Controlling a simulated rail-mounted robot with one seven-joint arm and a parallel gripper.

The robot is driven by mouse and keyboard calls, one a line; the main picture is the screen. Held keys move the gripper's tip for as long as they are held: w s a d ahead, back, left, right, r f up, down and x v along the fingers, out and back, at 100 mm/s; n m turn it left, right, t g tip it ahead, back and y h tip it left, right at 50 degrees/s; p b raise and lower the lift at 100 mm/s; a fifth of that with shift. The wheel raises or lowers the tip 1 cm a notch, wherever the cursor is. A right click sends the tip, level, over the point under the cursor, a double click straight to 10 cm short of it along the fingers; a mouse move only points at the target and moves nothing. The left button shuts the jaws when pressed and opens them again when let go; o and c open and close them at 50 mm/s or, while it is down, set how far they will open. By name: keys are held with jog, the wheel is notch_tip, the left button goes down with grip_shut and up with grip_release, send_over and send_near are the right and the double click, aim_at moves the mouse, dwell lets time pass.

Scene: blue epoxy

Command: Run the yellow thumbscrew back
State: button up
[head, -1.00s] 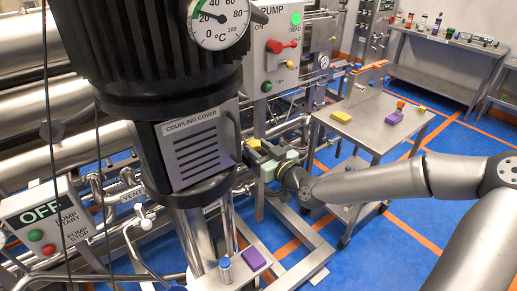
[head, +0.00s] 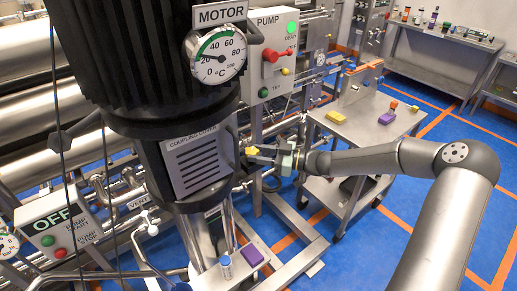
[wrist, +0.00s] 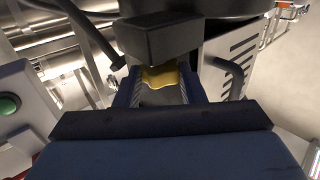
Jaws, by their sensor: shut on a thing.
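The yellow thumbscrew (head: 251,151) is at the right edge of the coupling cover (head: 192,163), beside the cover's handle. My gripper (head: 260,154) reaches it from the right, and its fingertips are shut on the thumbscrew. In the wrist view the yellow thumbscrew (wrist: 162,76) shows between the two fingers, below a dark block. Its shank and threads are hidden, so I cannot tell how far out it is. The cover is in place on the pump below the black motor.
The cover handle (wrist: 229,76) is close to my fingers in the wrist view. A pump control box (head: 271,62) stands behind. A steel cart (head: 352,125) with yellow and purple blocks is at right. A purple block (head: 251,255) lies on the pump base.

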jog(key=n+g, duration=0.2)
jog(key=g, duration=0.1)
jog(key=shift+w+b, duration=0.3)
jog(key=shift+b, duration=0.1)
jog(key=shift+w+n+g+b, duration=0.1)
jog(key=shift+n+g+b, duration=0.2)
jog(key=shift+n+g, duration=0.5)
jog(key=shift+r+g, duration=0.15)
jog(key=shift+g, duration=0.35)
jog(key=o, duration=0.7)
